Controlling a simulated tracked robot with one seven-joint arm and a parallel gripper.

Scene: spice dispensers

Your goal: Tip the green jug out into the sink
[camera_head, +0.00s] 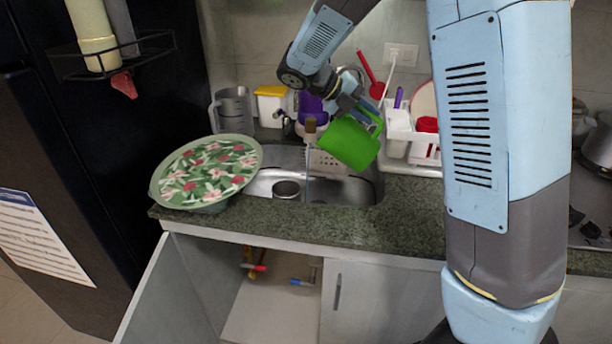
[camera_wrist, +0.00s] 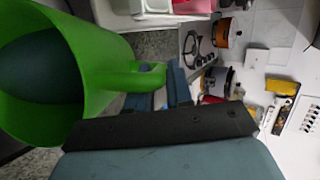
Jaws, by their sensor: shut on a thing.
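The green jug (camera_head: 350,144) is held above the right part of the sink (camera_head: 368,188) in the head view, tilted with its mouth toward the lower left. My gripper (camera_head: 366,108) is shut on the jug's handle, at its upper right. In the wrist view the jug (camera_wrist: 95,62) fills the left side, and its handle runs to my gripper (camera_wrist: 160,90). Something dark shows inside the jug; I cannot tell what it is. A thin pale streak below the tap and the jug's left side may be water.
A floral tray (camera_head: 208,170) overlaps the sink's left side. A metal cup (camera_head: 286,189) stands in the basin. A white dish rack (camera_head: 408,130) stands right of the sink, close to the jug. A cabinet door (camera_head: 165,295) hangs open below. The countertop (camera_head: 400,228) in front is clear.

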